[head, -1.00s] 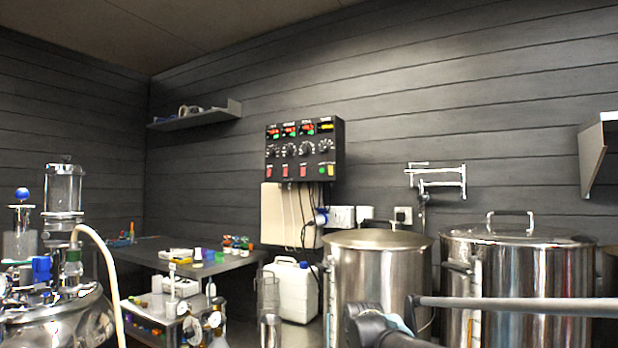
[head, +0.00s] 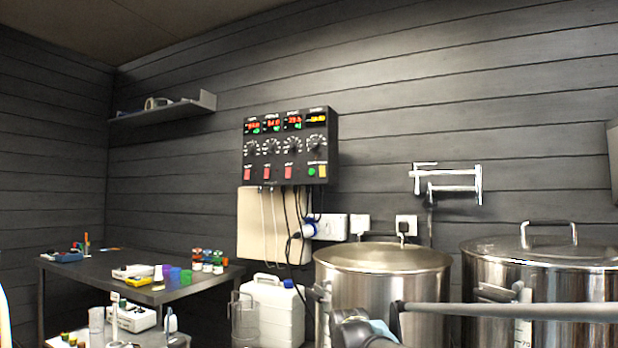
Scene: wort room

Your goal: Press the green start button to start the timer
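The green start button (head: 312,171) is a small round button at the lower right of the black control panel (head: 333,150) on the wall. A yellow button or switch (head: 322,171) sits right beside it. Several red switches (head: 266,172) are to its left in the same row. The panel's top row has lit displays, the right one yellow (head: 317,119), with knobs below. Part of my arm shows low at the right, well below the panel. I cannot make out my gripper's fingers, and nothing touches the button.
A steel kettle (head: 385,285) stands below and right of the panel, with another kettle (head: 545,280) farther right. A white jerrycan (head: 272,308) is below the panel. A dark table (head: 120,282) with small items is at left. The space in front of the panel looks clear.

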